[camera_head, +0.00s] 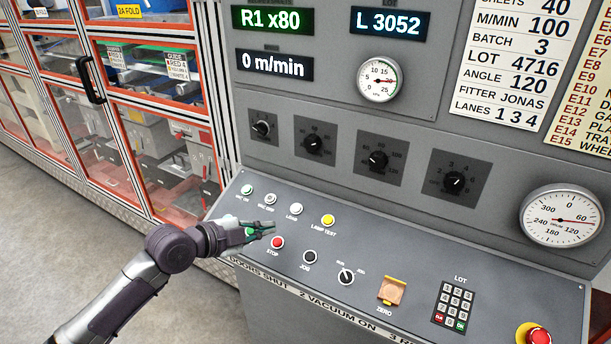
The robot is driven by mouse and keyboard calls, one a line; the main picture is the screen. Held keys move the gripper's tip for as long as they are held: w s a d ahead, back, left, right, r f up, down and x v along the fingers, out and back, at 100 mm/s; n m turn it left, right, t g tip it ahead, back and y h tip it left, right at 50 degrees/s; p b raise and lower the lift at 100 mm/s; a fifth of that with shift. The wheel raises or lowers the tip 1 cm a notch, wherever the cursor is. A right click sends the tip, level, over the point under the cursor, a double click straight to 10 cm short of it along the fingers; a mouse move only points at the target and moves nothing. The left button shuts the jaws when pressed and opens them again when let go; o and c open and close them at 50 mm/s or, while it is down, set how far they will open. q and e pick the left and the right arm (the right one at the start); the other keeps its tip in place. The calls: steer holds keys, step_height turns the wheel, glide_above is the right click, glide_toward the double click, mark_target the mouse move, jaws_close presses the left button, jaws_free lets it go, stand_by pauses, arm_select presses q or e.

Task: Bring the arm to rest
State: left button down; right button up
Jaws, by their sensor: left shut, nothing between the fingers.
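My left arm comes in from the lower left. My left gripper (268,229) is shut and empty, over the left part of the sloped control panel (400,262). Its fingers point right, just above the red STOP button (277,243). A green button shows beside the fingers, partly hidden by the gripper. I cannot tell whether the gripper touches the panel. My right gripper is not in view.
Near the gripper are a yellow LAMP TEST button (328,219), a black JOG button (310,257) and a selector switch (346,276). A red emergency button (537,336) is at lower right. A glazed cabinet (160,150) stands left. Open floor (60,240) lies lower left.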

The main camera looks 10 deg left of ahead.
arm_select(q)
steer(key=s+d+f+n+g+y, duration=0.35)
steer(key=s+f+n, duration=0.25)
steer(key=s+f, duration=0.7)
steer(key=s+a+f+n+g+y, duration=0.25)
steer(key=s+n, duration=0.35)
steer(key=s, duration=0.3)
steer(key=s+a+f+n+g+y, duration=0.15)
steer(key=s+a+n, duration=0.3)
steer(key=s, duration=0.55)
step_height(320, 180, down, 27)
steer(key=s, duration=0.1)
steer(key=s+a+f+g, duration=0.2)
steer(key=s+f, duration=1.3)
steer(key=s, duration=0.1)
steer(key=shift+s+f+y+b, duration=0.25)
steer(key=shift+s+y+b, duration=0.15)
steer(key=shift+y+b, duration=0.05)
